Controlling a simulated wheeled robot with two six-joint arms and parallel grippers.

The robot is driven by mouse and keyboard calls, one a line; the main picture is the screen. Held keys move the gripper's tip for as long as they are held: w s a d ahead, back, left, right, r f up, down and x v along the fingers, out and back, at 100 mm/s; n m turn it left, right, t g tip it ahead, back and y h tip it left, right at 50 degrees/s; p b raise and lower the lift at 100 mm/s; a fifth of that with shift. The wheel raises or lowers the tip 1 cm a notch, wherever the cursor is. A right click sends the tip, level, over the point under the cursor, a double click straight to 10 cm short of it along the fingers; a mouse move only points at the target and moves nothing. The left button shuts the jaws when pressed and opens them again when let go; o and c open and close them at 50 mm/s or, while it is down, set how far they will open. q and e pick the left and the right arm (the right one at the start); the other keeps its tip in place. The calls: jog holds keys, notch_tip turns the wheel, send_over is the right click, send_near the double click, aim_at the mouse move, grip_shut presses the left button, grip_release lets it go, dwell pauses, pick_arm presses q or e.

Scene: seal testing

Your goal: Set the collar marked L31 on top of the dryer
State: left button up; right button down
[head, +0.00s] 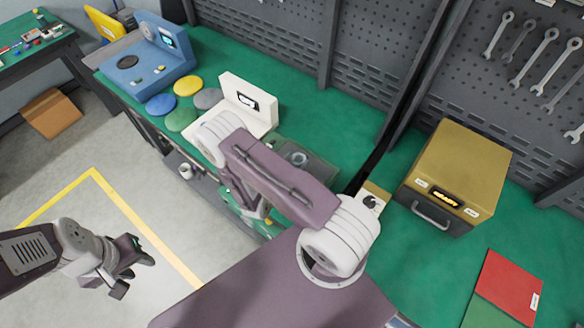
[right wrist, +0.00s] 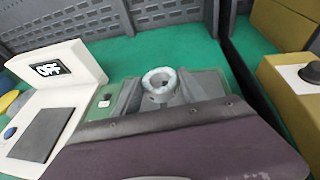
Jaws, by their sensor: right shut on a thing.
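A pale ring-shaped collar (right wrist: 158,79) sits between the grey fingers of my right gripper (right wrist: 170,90) in the right wrist view, and the gripper is shut on it. No marking on the collar can be read. In the head view my right arm hides most of this gripper; a small grey ring (head: 300,158) shows just past the arm. A gold box (head: 456,175) with a front handle and a lit display, seemingly the dryer, stands on the bench to the right; its top is bare. My left gripper (head: 134,268) is open and empty over the floor.
A white device (head: 245,105) with a display stands left of my right arm, beside several coloured discs (head: 187,86) and a blue machine (head: 150,62). A small tan box with a knob (head: 373,200) stands beside the gold box. A red sheet (head: 505,285) lies in front.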

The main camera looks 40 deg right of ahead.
jog(key=shift+w+a+f, duration=0.3)
jog(key=shift+a, duration=0.2)
jog(key=shift+s+a, duration=0.2)
jog(key=shift+a, duration=0.15)
notch_tip(320, 180, down, 4)
jog(key=shift+w+d+r, duration=0.1)
jog(key=shift+f, duration=0.3)
jog(key=c, duration=1)
grip_release()
jog(key=o, duration=0.4)
jog(key=shift+c, duration=0.2)
pick_arm(q)
jog(key=shift+s+a+r, duration=0.1)
jog(key=shift+s+r, duration=0.1)
jog(key=shift+s, duration=0.05)
